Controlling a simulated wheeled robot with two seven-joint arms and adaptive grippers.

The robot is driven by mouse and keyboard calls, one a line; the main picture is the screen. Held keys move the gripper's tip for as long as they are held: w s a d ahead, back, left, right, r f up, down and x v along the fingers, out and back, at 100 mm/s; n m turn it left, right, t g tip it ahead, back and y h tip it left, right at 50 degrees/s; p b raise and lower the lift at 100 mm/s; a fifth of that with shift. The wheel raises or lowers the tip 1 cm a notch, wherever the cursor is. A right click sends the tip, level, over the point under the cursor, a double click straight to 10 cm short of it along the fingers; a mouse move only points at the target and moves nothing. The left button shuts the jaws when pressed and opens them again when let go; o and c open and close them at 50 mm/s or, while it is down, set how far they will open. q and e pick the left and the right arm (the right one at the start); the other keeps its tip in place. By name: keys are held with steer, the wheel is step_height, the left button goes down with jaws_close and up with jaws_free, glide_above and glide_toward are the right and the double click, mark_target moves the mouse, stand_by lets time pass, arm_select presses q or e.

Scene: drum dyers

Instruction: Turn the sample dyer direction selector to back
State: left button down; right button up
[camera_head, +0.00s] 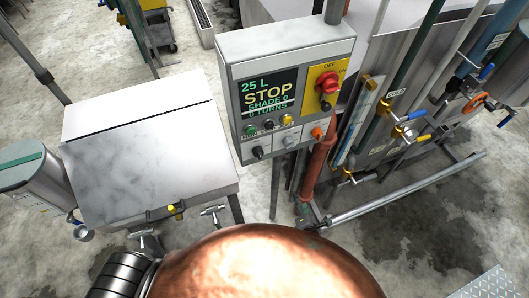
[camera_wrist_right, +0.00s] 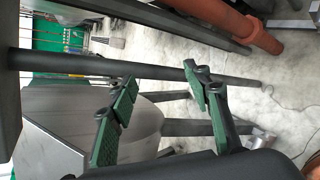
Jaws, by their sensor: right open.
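The dyer control box (camera_head: 290,75) stands upright at the centre of the head view. Its screen (camera_head: 268,95) reads 25 L, STOP, SHADE 0, 0 TURNS. I cannot make out either gripper in the head view.
A red switch (camera_head: 327,83) on a yellow plate sits on the box. A lidded metal tank (camera_head: 140,150) is at left, pipes and valves (camera_head: 404,130) at right. A copper dome (camera_head: 250,265) fills the bottom. A red-brown pipe (camera_wrist_right: 240,20) shows in the wrist view.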

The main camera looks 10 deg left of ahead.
steer(key=s+a+r+n+t+y+p, duration=0.1)
steer(key=a+r+n, duration=0.2)
steer(key=a+r, duration=0.35)
steer(key=a+r+n+t+y+p, duration=0.1)
steer(key=a+r+n+y, duration=0.15)
steer(key=r, duration=0.75)
steer(key=n+t+y+p, duration=0.1)
steer(key=n+t+y, duration=0.1)
steer(key=n, duration=0.4)
glide_toward(260, 158)
steer(key=x, duration=0.2)
steer(key=p+x, duration=0.1)
steer(key=x, duration=0.6)
steer(key=shift+w+r, duration=0.1)
steer(key=shift+r, duration=0.05)
steer(key=shift+w+a, duration=0.2)
steer(key=shift+w, duration=0.1)
steer(key=shift+m, duration=0.25)
steer(key=c, duration=1.2)
